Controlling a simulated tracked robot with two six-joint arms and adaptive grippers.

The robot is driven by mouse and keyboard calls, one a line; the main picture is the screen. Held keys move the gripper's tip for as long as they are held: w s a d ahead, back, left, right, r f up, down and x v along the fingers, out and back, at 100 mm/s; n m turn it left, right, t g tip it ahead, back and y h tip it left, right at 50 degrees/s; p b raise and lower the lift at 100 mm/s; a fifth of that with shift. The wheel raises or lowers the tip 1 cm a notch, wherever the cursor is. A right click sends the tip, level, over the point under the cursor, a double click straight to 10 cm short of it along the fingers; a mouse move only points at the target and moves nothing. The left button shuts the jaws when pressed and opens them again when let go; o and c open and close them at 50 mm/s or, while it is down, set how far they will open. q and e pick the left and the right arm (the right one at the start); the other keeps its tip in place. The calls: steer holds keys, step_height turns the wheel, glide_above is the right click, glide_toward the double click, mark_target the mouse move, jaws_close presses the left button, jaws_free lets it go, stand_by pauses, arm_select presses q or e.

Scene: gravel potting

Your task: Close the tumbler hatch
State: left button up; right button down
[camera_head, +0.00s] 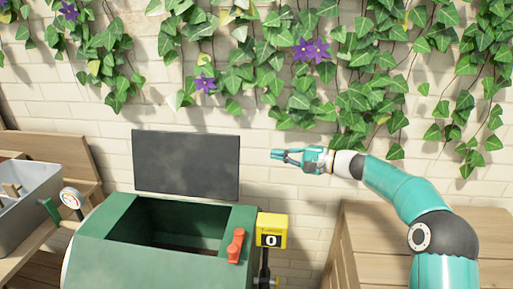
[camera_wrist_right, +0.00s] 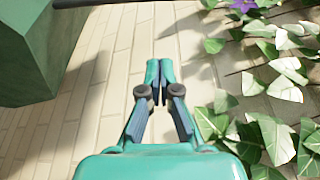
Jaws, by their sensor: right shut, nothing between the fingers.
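The green tumbler (camera_head: 150,255) stands at the lower centre-left of the head view, its rectangular opening facing up. The dark hatch lid (camera_head: 187,165) stands raised behind the opening, so the hatch is open. A red-orange latch handle (camera_head: 236,245) sits on the tumbler's right side of the opening. My right gripper (camera_head: 275,155) is to the right of the lid, apart from it, pointing left. It is shut and empty; its fingertips (camera_wrist_right: 159,68) meet in the wrist view. Part of the tumbler (camera_wrist_right: 30,50) shows at that view's upper left. My left gripper is not in view.
A yellow counter reading 0 (camera_head: 272,230) is beside the tumbler's right end. A grey bin (camera_head: 25,205) and a round gauge (camera_head: 71,198) are at the left. A wooden crate (camera_head: 365,235) stands at the right. Ivy hangs on the brick wall (camera_head: 270,125) behind.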

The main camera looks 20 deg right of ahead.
steer(key=r+p+x, duration=0.1)
steer(key=p+x, duration=0.3)
steer(key=x, duration=0.6)
steer(key=shift+s+a+r+b, duration=0.1)
steer(key=shift+s+a+b, duration=0.15)
steer(key=shift+s, duration=0.65)
steer(key=shift+s+a+b, duration=0.2)
steer(key=shift+s, duration=0.7)
